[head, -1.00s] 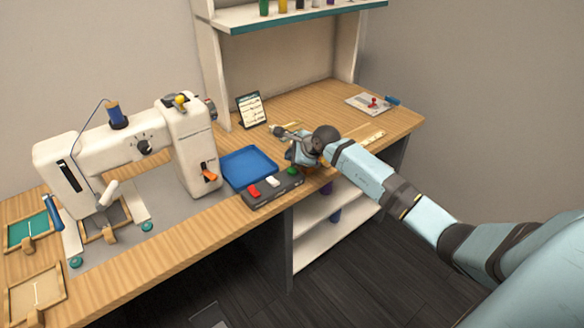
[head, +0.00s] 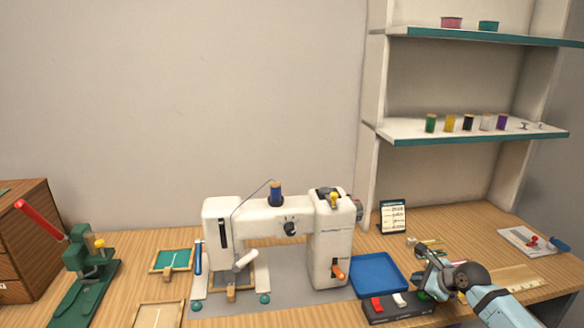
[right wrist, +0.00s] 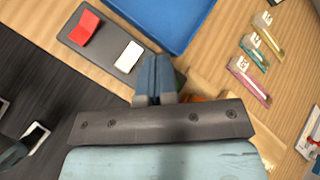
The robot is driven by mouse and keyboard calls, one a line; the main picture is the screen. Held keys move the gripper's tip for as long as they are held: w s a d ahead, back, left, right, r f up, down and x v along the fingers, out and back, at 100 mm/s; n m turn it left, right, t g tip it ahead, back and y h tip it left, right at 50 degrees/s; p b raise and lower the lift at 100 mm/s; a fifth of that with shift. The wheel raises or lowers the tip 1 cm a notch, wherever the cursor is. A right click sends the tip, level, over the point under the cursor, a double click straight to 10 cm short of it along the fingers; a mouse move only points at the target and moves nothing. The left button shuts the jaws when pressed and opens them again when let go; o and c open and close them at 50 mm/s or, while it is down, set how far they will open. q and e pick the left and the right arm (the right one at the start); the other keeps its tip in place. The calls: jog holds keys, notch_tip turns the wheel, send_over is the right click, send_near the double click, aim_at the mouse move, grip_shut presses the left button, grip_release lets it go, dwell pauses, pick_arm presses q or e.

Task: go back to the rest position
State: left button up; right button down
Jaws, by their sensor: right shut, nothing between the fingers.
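My right gripper (head: 428,262) is at the right of the head view, over the bench just right of the blue tray (head: 378,274). Its closed fingers also show in the right wrist view (right wrist: 155,78), with nothing between them. They are over the right end of the dark switch box (head: 398,308), which has a red and a white rocker switch; they hide part of that end. I cannot tell whether they touch it. My left gripper is not in view.
A white sewing machine (head: 329,245) stands left of the tray. A green press with a red lever (head: 80,262) and a wooden drawer box (head: 25,235) are at the far left. Shelves with thread spools (head: 468,123) rise behind. A ruler (head: 512,279) lies on the right.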

jog(key=s+a+f+m+t+y, duration=0.3)
jog(key=s+a+m+t+y, duration=0.3)
jog(key=s+a+m, duration=0.9)
jog(key=s+a+f+m+g+h, duration=0.25)
jog(key=s+f+m+h, duration=0.2)
jog(key=s+m, duration=0.8)
jog(key=s+a+f+m+g+h, duration=0.25)
jog(key=s+f+m, duration=0.45)
jog(key=m, duration=1)
pick_arm(q)
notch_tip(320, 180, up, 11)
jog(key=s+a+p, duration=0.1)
jog(key=p, duration=1.4)
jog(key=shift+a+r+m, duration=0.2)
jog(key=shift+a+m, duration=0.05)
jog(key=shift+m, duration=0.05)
pick_arm(e)
notch_tip(320, 180, up, 14)
jog(key=s+t, duration=0.1)
jog(key=s, duration=0.1)
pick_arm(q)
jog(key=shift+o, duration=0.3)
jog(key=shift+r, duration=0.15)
pick_arm(e)
jog(key=shift+d, duration=0.1)
